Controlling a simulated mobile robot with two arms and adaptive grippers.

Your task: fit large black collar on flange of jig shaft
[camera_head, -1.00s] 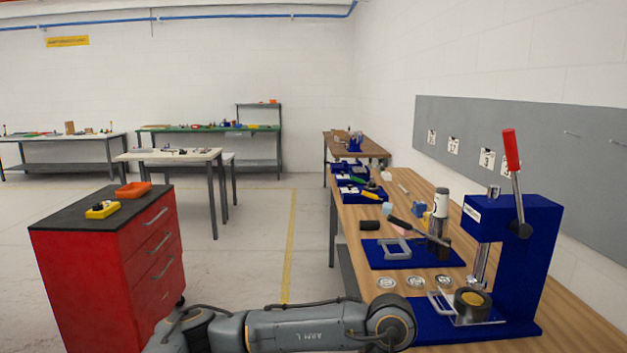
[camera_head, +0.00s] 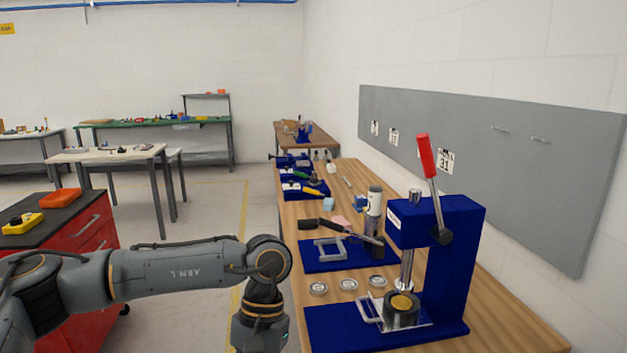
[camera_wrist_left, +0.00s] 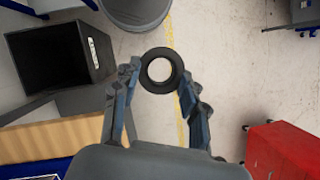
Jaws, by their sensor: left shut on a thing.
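The large black collar (camera_wrist_left: 147,71) is a thick black ring with a round hole, seen in the left wrist view. My left gripper (camera_wrist_left: 160,78) is shut on it, with one finger at each side of the ring, holding it above the floor beside the wooden bench. In the head view my left arm reaches to the bench's left edge, and the gripper itself is below the frame. I cannot make out the jig shaft or its flange with certainty. My right gripper is in neither view.
The bench (camera_head: 510,325) carries a blue press (camera_head: 455,245) with a red-knobbed lever. A blue plate (camera_head: 312,262) with a grey frame lies behind three small round discs (camera_head: 349,285). A red drawer cabinet (camera_head: 95,240) stands left. Open floor lies between.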

